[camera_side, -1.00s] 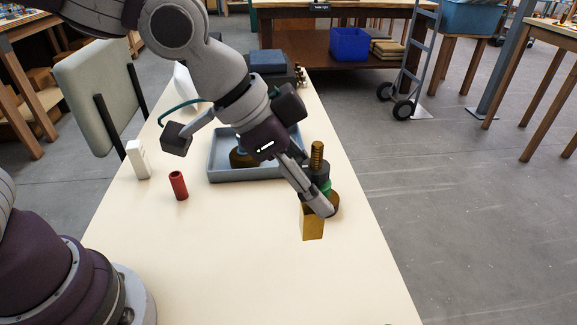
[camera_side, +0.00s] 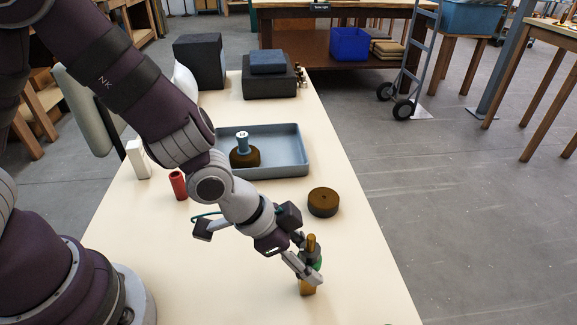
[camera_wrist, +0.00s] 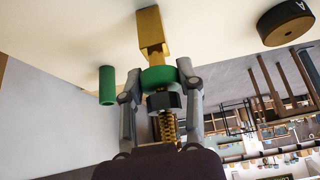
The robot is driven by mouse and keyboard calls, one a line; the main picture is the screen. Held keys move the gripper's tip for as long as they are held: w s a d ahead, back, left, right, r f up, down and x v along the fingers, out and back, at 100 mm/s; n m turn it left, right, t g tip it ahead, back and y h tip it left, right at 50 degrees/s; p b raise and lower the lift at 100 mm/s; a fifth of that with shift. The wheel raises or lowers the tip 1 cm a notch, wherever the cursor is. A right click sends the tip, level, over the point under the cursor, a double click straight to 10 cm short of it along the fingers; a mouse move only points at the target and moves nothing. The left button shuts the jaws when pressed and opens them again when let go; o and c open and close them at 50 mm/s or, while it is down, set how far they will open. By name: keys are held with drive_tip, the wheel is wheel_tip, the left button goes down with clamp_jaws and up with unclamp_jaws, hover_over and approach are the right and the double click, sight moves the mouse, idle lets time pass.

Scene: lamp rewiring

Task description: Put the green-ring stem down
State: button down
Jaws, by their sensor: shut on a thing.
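The green-ring stem is a brass piece with a square lower block (camera_side: 307,288), a green ring (camera_side: 317,262), a dark collar and a threaded top. My gripper (camera_side: 308,270) is shut on it near the right front part of the table. The stem is roughly upright, and I cannot tell whether its bottom touches the table. In the wrist view, the stem's green ring (camera_wrist: 158,77) and dark collar sit between the fingers (camera_wrist: 160,88), with the brass block pointing away. The fingers partly hide the stem in the side view.
A brown disc (camera_side: 323,203) lies behind the gripper. A blue-grey tray (camera_side: 285,172) holds a brown base with a pale blue stem. A red tube (camera_side: 178,186) and white block (camera_side: 138,160) stand left. A green tube (camera_wrist: 107,85) shows in the wrist view. The table's right edge is close.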

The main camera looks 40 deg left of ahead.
drive_tip(key=c, duration=0.7)
unclamp_jaws()
drive_tip(key=shift+r, duration=0.25)
drive_tip(key=v, duration=1.2)
drive_tip(key=s+a+r+n+y, duration=0.1)
drive_tip(key=a+n, duration=0.2)
drive_tip(key=a, duration=0.1)
drive_tip(key=s+a+r+n+y, duration=0.1)
drive_tip(key=a+r+n+y, duration=0.1)
drive_tip(key=a, duration=0.3)
drive_tip(key=s+a+r+n+t+y, duration=0.1)
drive_tip(key=a+r+n, duration=0.1)
drive_tip(key=a+n, duration=0.2)
drive_tip(key=shift+a+y, duration=0.3)
drive_tip(key=shift+y, duration=0.1)
